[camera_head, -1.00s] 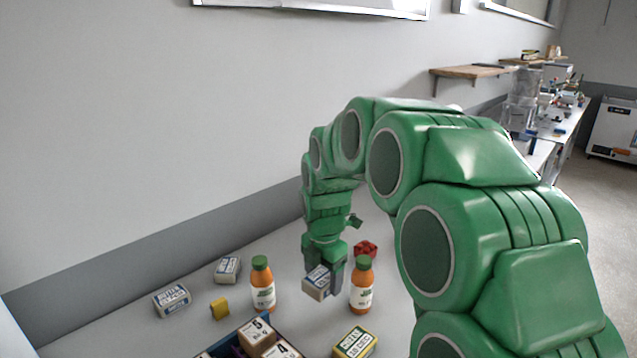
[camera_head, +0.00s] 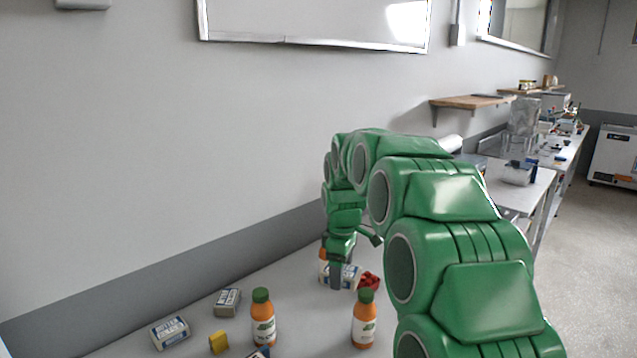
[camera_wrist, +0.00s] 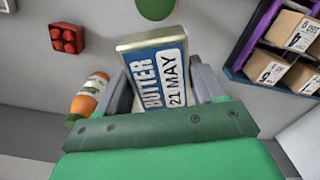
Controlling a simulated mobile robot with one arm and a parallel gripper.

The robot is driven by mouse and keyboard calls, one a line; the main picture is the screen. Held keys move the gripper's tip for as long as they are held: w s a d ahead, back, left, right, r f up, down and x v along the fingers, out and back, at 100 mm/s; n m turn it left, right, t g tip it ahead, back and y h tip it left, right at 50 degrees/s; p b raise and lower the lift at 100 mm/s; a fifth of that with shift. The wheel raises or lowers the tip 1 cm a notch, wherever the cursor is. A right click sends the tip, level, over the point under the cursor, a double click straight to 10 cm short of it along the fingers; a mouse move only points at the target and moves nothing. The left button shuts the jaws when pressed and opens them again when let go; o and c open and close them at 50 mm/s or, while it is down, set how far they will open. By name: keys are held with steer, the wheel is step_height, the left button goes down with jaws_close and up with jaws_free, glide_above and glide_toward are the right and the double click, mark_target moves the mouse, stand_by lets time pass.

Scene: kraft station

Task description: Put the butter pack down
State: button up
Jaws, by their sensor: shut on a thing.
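The butter pack (camera_wrist: 160,72), with a blue "BUTTER" label and a white date label "21 MAY", is between the two fingers of my gripper (camera_wrist: 165,92) in the wrist view. In the head view my gripper (camera_head: 341,280) is low over the far part of the table, behind the two front bottles. The pack (camera_head: 351,273) shows there as a pale box beside the fingers, left of a red brick (camera_head: 370,282). I cannot tell whether its underside touches the table.
Orange bottles with green caps stand in front (camera_head: 263,322) (camera_head: 364,322); another orange thing (camera_head: 323,254) is partly hidden behind my gripper. Two similar packs (camera_head: 170,333) (camera_head: 227,302) and a yellow block (camera_head: 219,343) lie left. A crate (camera_wrist: 243,50) holds boxes in the wrist view.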

steer(key=shift+w+d+r+m, duration=0.25)
steer(key=shift+w+d+m, duration=0.35)
steer(key=shift+m, duration=0.4)
steer(key=w+d+r+m, duration=0.3)
steer(key=w+d+m, duration=0.3)
steer(key=m, duration=0.9)
steer(key=shift+d, duration=1.2)
steer(key=shift+a, duration=0.1)
